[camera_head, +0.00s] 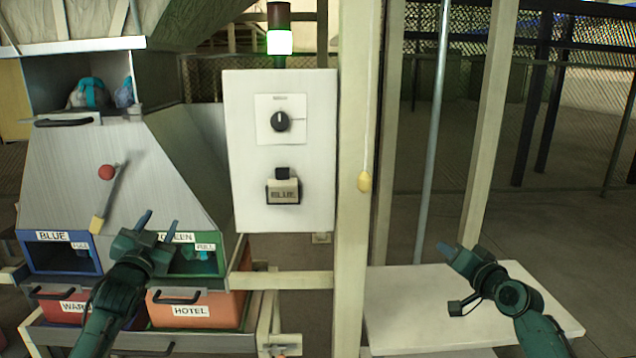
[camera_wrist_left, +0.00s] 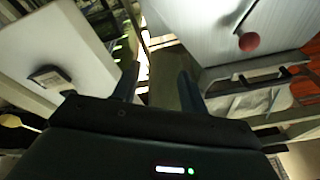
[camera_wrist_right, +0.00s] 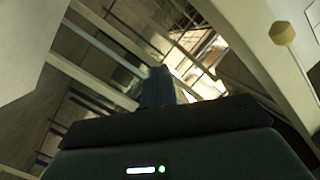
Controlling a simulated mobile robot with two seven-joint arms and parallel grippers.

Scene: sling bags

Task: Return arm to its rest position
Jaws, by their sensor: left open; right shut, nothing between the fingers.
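My left gripper (camera_head: 158,230) is open and empty, raised in front of the blue and green bins at the left of the head view. Its two fingers stand apart in the left wrist view (camera_wrist_left: 158,82). My right gripper (camera_head: 457,250) is shut and empty, above the white table at the right of the head view. Its fingers show together in the right wrist view (camera_wrist_right: 157,86). Neither gripper appears to touch anything.
A red-knobbed lever (camera_head: 106,172) is on the sorting machine. The blue bin (camera_head: 62,256) and HOTEL bin (camera_head: 215,309) are near my left arm. The white table (camera_head: 410,300) is bare.

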